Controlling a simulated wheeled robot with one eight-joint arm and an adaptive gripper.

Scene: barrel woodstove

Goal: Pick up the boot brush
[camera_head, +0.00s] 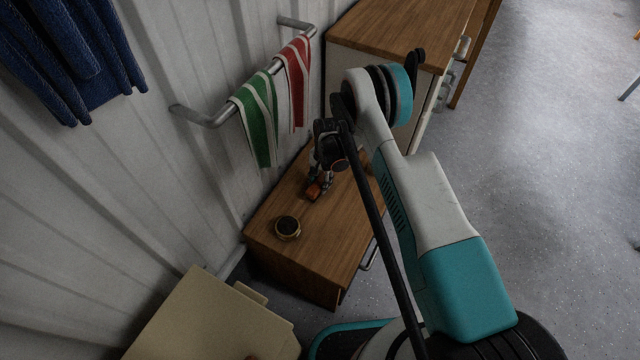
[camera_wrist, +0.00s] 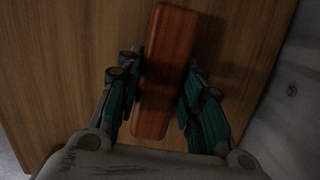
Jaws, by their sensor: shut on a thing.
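The boot brush (camera_wrist: 166,65) shows in the wrist view as a reddish-brown wooden block lying between my gripper's teal-padded fingers. My gripper (camera_wrist: 160,105) is shut on it, with a finger pad against each long side. In the head view the brush (camera_head: 314,191) is a small orange-brown piece at the fingertips of my gripper (camera_head: 318,186), over the low wooden cabinet top (camera_head: 328,245). I cannot tell whether the brush rests on the top or is slightly above it. Its underside is hidden.
A wall rail (camera_head: 222,116) holds a green striped cloth (camera_head: 257,118) and a red striped cloth (camera_head: 296,75). A taller wooden-topped cabinet (camera_head: 395,30) stands behind. A beige box (camera_head: 205,325) is at the front left.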

